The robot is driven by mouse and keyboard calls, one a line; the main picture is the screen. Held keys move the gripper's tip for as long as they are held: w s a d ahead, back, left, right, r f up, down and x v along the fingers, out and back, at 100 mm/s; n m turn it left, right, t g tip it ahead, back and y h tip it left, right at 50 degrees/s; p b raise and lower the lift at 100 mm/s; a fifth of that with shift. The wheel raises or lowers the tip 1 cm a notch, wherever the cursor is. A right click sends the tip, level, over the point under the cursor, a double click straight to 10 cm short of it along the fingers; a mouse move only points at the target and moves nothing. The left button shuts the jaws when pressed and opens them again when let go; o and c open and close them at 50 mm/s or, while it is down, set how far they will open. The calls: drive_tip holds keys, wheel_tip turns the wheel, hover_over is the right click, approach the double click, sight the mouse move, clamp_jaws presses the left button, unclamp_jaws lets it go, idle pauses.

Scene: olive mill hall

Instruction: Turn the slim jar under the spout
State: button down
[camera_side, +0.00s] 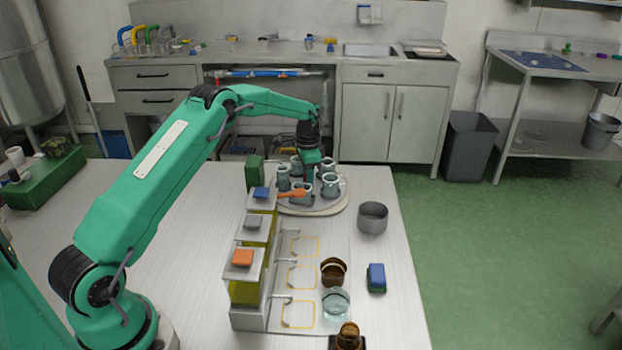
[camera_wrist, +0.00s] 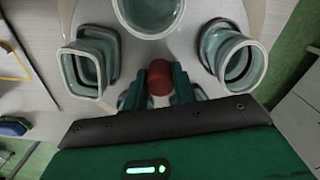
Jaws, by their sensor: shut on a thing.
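A round pale turntable (camera_side: 335,208) carries several grey-green glass jars around its rim. One jar (camera_side: 302,197) stands at the front left beneath an orange spout-like arm (camera_side: 291,194); another jar (camera_side: 330,186) stands at the right. In the wrist view a square jar (camera_wrist: 88,68) is left, a round jar (camera_wrist: 150,14) is at the top and a flared jar (camera_wrist: 232,55) is right. I cannot tell which one is the slim jar. My gripper (camera_wrist: 159,90) is shut on a red knob (camera_wrist: 159,76) at the turntable's middle. In the side view my gripper (camera_side: 311,172) partly hides behind jars.
Dispensers with yellow liquid (camera_side: 245,290) and coloured blocks on top stand left of the front area. A grey pot (camera_side: 372,217), a blue-green block (camera_side: 376,278), a brown bowl (camera_side: 334,271) and a clear glass bowl (camera_side: 336,303) stand to the right. The table's right edge is near.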

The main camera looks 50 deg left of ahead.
drive_tip(key=shift+w+m, duration=0.1)
drive_tip(key=shift+m, duration=0.7)
drive_tip(key=shift+r, duration=0.1)
drive_tip(key=c, duration=1.1)
unclamp_jaws()
wheel_tip(320, 180, up, 7)
drive_tip(key=shift+r, duration=0.35)
drive_tip(key=shift+d+r, duration=0.1)
